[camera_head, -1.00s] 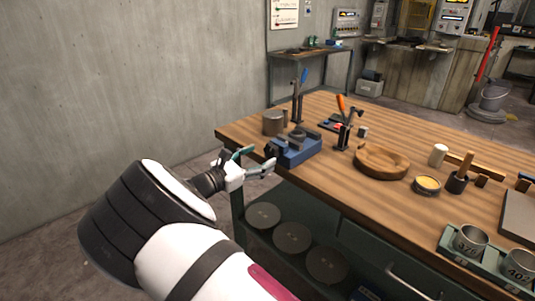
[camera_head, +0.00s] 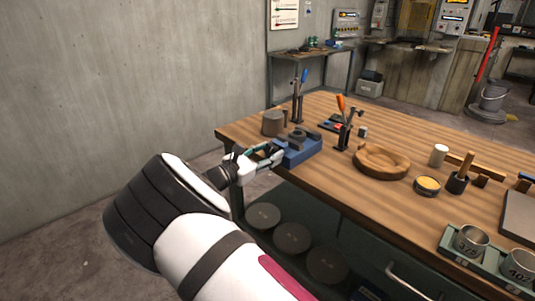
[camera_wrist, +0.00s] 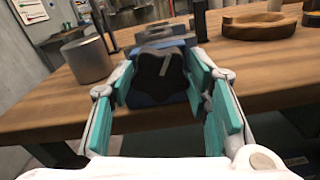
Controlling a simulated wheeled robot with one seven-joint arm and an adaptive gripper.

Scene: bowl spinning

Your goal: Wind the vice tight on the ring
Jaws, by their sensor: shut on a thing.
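The blue vice (camera_head: 298,151) sits at the near left edge of the wooden bench. A dark, lobed knob (camera_wrist: 160,76) faces the wrist camera on the near side of the vice. My gripper (camera_head: 272,154) is shut on this knob, with a teal-padded finger on each side of it in the wrist view. A dark grey round piece (camera_head: 297,133) shows on top of the vice; I cannot tell whether this is the ring or part of the jaws. The knob hides much of the vice in the wrist view.
A grey cylinder (camera_head: 273,123) stands just left of the vice, and it also shows in the wrist view (camera_wrist: 88,61). Upright tool holders (camera_head: 344,134) and a wooden bowl (camera_head: 381,174) stand to the right. The bench edge lies beneath my gripper.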

